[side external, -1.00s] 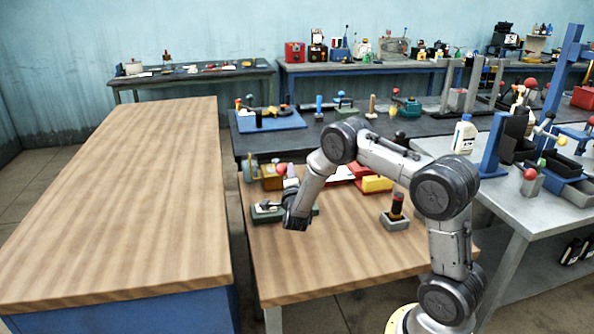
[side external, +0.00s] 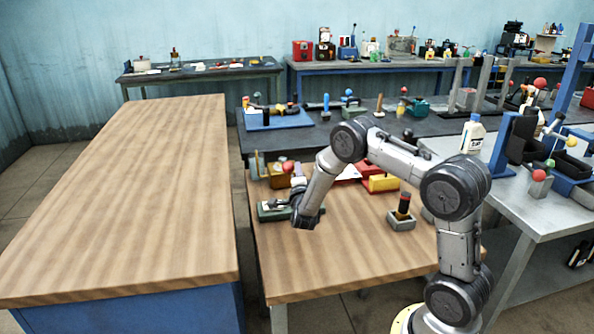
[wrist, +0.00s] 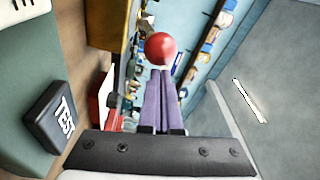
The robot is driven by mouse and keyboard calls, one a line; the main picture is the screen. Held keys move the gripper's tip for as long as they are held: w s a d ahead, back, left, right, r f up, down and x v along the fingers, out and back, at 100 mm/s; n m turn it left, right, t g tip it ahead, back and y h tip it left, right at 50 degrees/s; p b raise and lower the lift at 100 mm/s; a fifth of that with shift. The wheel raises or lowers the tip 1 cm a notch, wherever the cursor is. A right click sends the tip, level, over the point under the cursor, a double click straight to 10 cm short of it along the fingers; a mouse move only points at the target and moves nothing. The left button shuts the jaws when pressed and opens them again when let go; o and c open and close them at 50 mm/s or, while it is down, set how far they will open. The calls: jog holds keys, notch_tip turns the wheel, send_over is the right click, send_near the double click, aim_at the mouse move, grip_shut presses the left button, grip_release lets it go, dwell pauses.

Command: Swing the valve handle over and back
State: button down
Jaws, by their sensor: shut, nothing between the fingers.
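A red ball knob (side external: 287,167) shows at the back left of the wooden bench, beside a brown-yellow block (side external: 279,181). I take it for the valve handle's end; its stem is hidden. My gripper (side external: 296,172) is low over the bench, its fingers pointing up and away towards the knob. In the wrist view the closed fingers (wrist: 161,80) are together and empty, with the red knob (wrist: 161,48) just beyond their tips. I cannot tell whether they touch. A green base (side external: 268,212) lies beside my wrist; the wrist view shows a black block (wrist: 60,117) marked "TEST".
Red and yellow blocks (side external: 383,184) stand behind my forearm. The front of the wooden bench (side external: 330,265) is clear. A bare wooden counter (side external: 130,200) stands left, across a gap.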

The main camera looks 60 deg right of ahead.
aim_at(291, 170)
jog(key=v, duration=0.8)
jog(key=shift+s+r, duration=0.15)
jog(key=shift+r, duration=0.1)
jog(key=c, duration=1.5)
grip_release()
jog(key=shift+s+a, duration=0.1)
jog(key=shift+a, duration=0.2)
jog(key=shift+o, duration=1.1)
jog(key=shift+a, duration=0.2)
jog(key=o, duration=0.5)
jog(key=a+n+t+y, duration=0.1)
jog(key=w+a+n+t, duration=0.1)
jog(key=n, duration=0.1)
jog(key=shift+w+f+n+y, duration=0.1)
jog(key=shift+f+n+y, duration=0.1)
jog(key=shift+n+y, duration=0.15)
jog(key=shift+o, duration=1.1)
jog(key=shift+a+f+n+t+y, duration=0.1)
jog(key=shift+n+t+y, duration=0.7)
jog(key=shift+n, duration=0.25)
jog(key=shift+o, duration=1.1)
jog(key=shift+s+f+n+t+y, duration=0.15)
jog(key=shift+s+n+t+y, duration=0.2)
jog(key=shift+n+y, duration=0.55)
jog(key=shift+n, duration=0.6)
jog(key=w+d, duration=0.6)
jog(key=d, duration=0.1)
jog(key=w+d, duration=0.3)
jog(key=shift+d, duration=0.25)
jog(key=shift+c, duration=0.3)
